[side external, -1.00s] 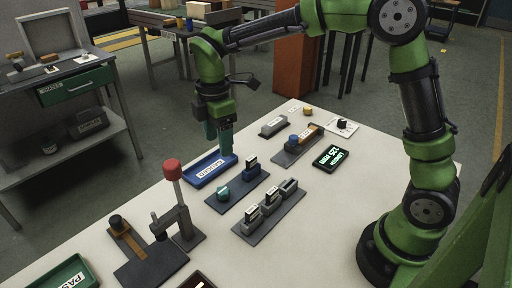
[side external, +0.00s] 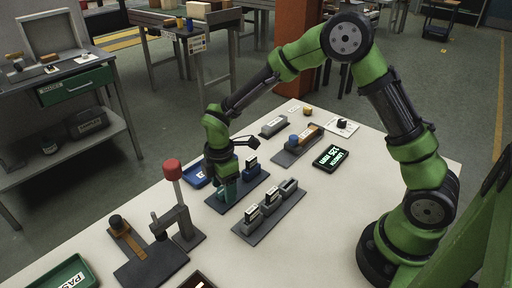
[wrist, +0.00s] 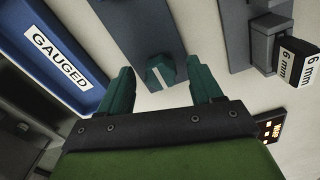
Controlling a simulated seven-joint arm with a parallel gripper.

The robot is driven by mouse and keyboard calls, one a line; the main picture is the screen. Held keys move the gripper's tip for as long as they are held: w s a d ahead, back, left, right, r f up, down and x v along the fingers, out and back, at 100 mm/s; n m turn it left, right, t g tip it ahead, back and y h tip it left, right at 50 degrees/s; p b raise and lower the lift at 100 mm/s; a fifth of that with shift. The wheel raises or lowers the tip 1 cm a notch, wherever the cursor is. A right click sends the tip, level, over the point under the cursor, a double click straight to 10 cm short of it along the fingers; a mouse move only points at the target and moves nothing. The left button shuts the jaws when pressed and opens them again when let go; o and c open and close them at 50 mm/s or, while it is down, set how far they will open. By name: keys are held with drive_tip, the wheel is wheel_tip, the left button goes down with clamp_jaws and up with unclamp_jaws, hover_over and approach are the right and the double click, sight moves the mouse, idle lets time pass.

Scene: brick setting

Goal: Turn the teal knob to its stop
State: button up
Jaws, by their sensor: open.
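The teal knob (wrist: 160,72) with a pale mark stands on a dark grey plate (wrist: 140,25) in the wrist view. My gripper (wrist: 163,80) is open, one teal finger to each side of the knob, with gaps showing between fingers and knob. In the side view my gripper (side external: 227,192) points down over the front left part of the plate (side external: 247,191). Its fingers are the same colour as the knob and largely hide it there. I cannot tell the exact height of the fingertips.
A 6 mm gauge block (wrist: 295,62) shows at right in the wrist view. A red-topped post (side external: 173,170) stands left of my gripper. A display (side external: 330,158) lies to the right.

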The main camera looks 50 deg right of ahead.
drive_tip(key=c, duration=1.1)
drive_tip(key=shift+o, duration=0.2)
